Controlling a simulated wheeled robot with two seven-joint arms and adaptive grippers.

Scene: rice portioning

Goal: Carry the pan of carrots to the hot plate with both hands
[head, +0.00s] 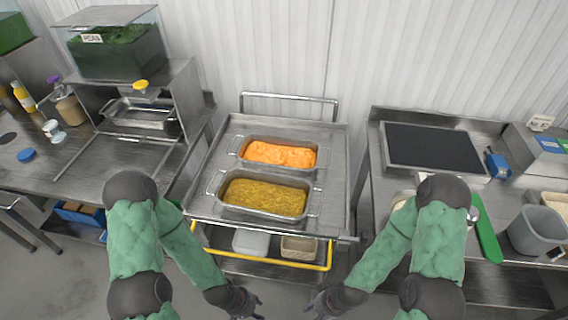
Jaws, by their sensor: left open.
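The pan of carrots (278,153), a metal pan with orange contents and wire handles at its ends, sits on the steel cart (335,150), towards its back. The hot plate (432,147), a flat black square in a steel frame, lies on the right-hand counter and is bare. My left gripper (252,309) is low at the bottom edge, in front of the cart, open and empty, well away from the pan. My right gripper (316,305) is beside it, also apart from the pan; its fingers are too small and dark to read.
A second pan with yellow-brown food (264,196) stands just in front of the carrots. A yellow rail (270,266) and lower shelf containers are below. A gap separates cart and right-hand counter. A green board (486,230) and grey bin (537,230) are right.

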